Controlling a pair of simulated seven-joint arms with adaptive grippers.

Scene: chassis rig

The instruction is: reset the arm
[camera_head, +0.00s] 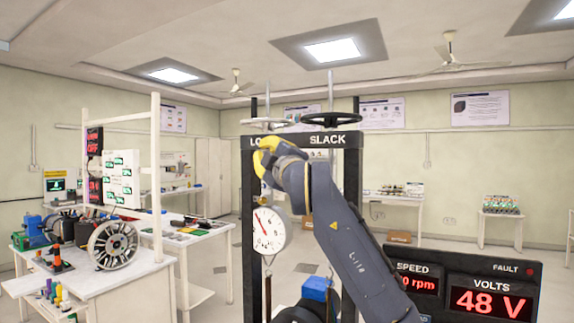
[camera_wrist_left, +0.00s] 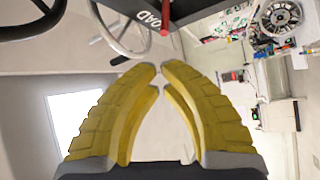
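My left arm (camera_head: 345,235) rises from the lower right in the head view and bends at its top. Its yellow left gripper (camera_head: 264,158) is in front of the dark frame (camera_head: 352,190), over part of the sign that begins "LO". In the left wrist view the yellow fingers (camera_wrist_left: 160,70) lean together, their tips almost meeting, with nothing held between them. A pale handwheel (camera_head: 262,122) and a black handwheel (camera_head: 331,119) sit on top of the frame. The pale wheel also shows in the wrist view (camera_wrist_left: 122,30), apart from the fingers. My right gripper is not in view.
A dial gauge (camera_head: 271,230) hangs in the frame above a blue block (camera_head: 317,287). A display panel (camera_head: 485,298) reading 48 V stands at lower right. A white bench (camera_head: 110,285) with a spoked wheel (camera_head: 113,245) and several parts stands at left.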

